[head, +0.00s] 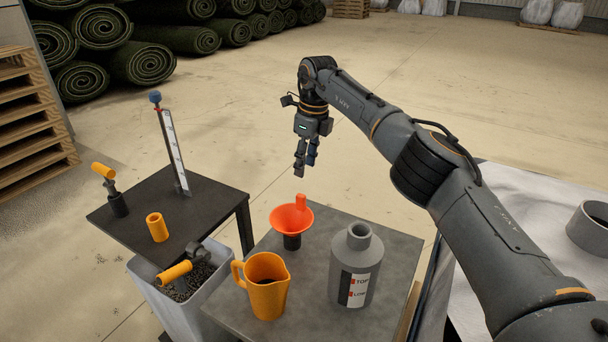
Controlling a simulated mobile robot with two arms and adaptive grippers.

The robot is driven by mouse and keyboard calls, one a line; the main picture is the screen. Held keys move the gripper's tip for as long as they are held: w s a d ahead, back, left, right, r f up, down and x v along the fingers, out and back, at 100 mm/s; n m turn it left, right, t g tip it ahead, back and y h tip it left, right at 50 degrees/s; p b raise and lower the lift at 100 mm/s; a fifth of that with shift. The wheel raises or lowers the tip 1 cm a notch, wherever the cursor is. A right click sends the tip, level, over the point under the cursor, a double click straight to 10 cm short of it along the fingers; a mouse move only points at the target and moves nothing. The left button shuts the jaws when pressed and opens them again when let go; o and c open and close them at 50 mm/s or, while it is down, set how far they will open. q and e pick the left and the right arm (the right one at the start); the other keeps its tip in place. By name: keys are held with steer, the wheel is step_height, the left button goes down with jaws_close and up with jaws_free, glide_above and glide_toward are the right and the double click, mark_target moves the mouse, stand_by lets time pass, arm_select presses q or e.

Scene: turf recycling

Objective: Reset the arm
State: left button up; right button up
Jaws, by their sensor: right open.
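My right arm reaches in from the right edge, over the floor behind the grey table. My right gripper (304,160) hangs fingers down, open and empty, above and behind the orange funnel (292,219). It touches nothing that I can see. My left gripper is not in view.
A grey table (340,215) bears the funnel on a black base, an orange jug (267,285) with dark contents and a grey bottle (356,264). A dark table (150,190) bears a scale post (173,150) and an orange cup (157,227). A bin (150,290) stands below.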

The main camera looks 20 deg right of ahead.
steer(key=shift+r, duration=0.25)
